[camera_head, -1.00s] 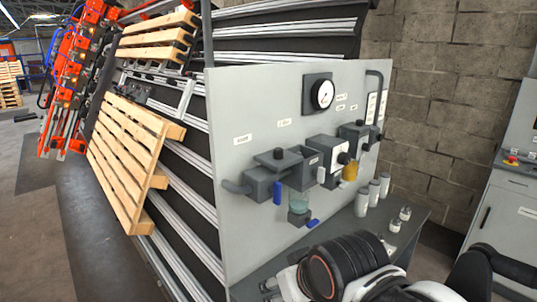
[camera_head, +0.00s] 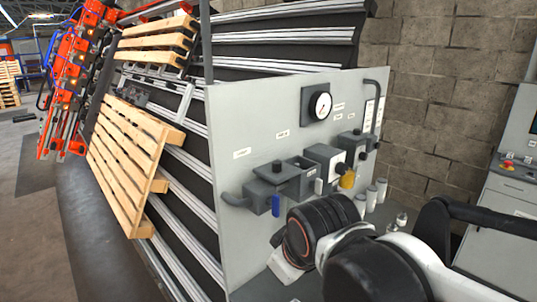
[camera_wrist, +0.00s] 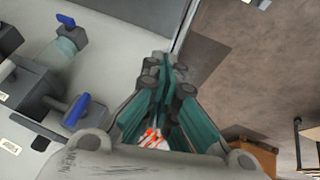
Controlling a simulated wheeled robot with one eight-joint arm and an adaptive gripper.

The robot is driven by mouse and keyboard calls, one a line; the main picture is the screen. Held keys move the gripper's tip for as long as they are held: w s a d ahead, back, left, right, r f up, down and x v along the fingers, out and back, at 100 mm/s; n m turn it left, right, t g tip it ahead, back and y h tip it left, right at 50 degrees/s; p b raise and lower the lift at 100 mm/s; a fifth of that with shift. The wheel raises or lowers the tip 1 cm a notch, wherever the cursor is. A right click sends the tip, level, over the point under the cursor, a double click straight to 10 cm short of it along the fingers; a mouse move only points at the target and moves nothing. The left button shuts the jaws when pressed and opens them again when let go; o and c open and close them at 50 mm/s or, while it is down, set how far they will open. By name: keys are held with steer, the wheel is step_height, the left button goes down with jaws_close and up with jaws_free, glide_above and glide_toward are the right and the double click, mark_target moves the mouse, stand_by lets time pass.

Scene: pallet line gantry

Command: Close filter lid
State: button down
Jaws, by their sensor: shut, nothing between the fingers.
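The filter unit (camera_head: 298,177) is a dark grey block on the light grey panel in the head view. A flat dark plate with a small knob (camera_head: 276,168), which looks like its lid, sits at its left side. I cannot tell the lid's exact angle. The clear bowl is hidden in the head view behind my arm, but the bowl (camera_wrist: 63,52) shows at the upper left of the wrist view. My gripper (camera_wrist: 160,68) is shut and empty in the wrist view, to the right of the bowl and apart from it. The lid is not clearly seen there.
A blue handle (camera_head: 276,206) hangs below the left pipe fitting. A gauge (camera_head: 322,105) is higher on the panel. An amber bowl (camera_head: 347,180) and white canisters (camera_head: 381,188) are on the right. Pallets (camera_head: 125,160) lean at the left.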

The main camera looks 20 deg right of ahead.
mark_target(294, 167)
steer(key=w+a+r+n+g+h+p, duration=0.1)
steer(key=w+r+n+g+h+p, duration=0.1)
steer(key=w+r+n+p, duration=0.75)
steer(key=w+r+n+g+h+p, duration=0.1)
steer(key=w+r+n+g+p, duration=0.1)
steer(key=w+r+n+p, duration=0.75)
steer(key=shift+n, duration=0.8)
steer(key=shift+w+d+f+p, duration=0.3)
steer(key=shift+d+f+p, duration=0.1)
steer(key=shift+d+f, duration=0.65)
steer(key=shift+w+d+f+p, duration=0.25)
steer(key=shift+d+f+p, duration=0.15)
steer(key=shift+d+f, duration=0.65)
steer(key=shift+w+d+f+p, duration=0.3)
steer(key=shift+d+f+p, duration=0.1)
steer(key=shift+d+f, duration=0.65)
steer(key=w+d+b, duration=0.1)
steer(key=d, duration=0.2)
steer(key=w+d, duration=0.1)
steer(key=d, duration=0.2)
steer(key=w+d+b, duration=0.1)
steer(key=d, duration=0.2)
steer(key=shift+w+d+f+b, duration=0.1)
steer(key=shift+w+d+b, duration=0.1)
steer(key=shift+b, duration=0.15)
steer(key=shift+d, duration=0.15)
